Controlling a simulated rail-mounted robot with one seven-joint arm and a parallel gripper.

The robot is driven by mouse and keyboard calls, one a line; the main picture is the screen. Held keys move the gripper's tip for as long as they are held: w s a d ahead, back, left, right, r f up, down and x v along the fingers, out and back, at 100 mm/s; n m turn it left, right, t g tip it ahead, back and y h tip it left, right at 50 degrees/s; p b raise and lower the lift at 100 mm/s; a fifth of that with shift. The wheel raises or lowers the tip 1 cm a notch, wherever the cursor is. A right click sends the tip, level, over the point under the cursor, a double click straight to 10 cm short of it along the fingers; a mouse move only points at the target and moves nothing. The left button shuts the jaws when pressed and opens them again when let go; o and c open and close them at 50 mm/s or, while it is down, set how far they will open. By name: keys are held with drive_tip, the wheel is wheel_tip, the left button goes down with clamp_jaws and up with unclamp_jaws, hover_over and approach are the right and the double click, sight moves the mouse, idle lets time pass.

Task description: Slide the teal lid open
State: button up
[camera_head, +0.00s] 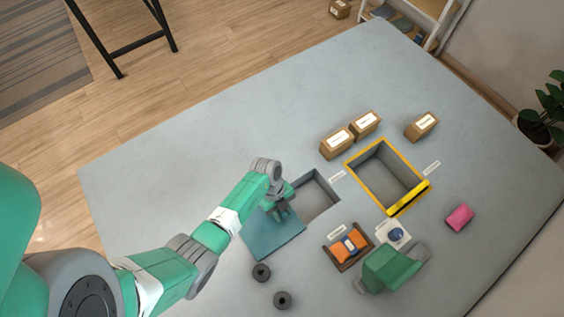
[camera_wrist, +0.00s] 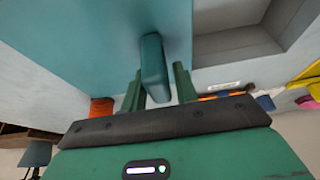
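The teal lid (camera_head: 268,238) is a flat plate lying at the left of a grey recessed compartment (camera_head: 316,193), whose opening shows uncovered at the right. In the wrist view the lid (camera_wrist: 90,35) fills the upper left and the compartment (camera_wrist: 235,42) shows at the upper right. A raised teal handle (camera_wrist: 153,65) stands on the lid. My gripper (camera_head: 283,214) is over the lid's edge near the opening. In the wrist view its fingers (camera_wrist: 158,88) stand on either side of the handle, with visible gaps. In the head view my gripper hides the handle.
A yellow-rimmed open bin (camera_head: 362,164) is to the right, with brown boxes (camera_head: 337,143) behind it. An orange item in a brown tray (camera_head: 348,246), a green object (camera_head: 390,268) and a pink block (camera_head: 460,217) lie right. Dark round pieces (camera_head: 261,272) are in front. The table's left is clear.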

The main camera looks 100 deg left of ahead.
drive_tip(key=shift+o, duration=0.9)
drive_tip(key=shift+p+v, duration=1.4)
drive_tip(key=shift+v, duration=2.55)
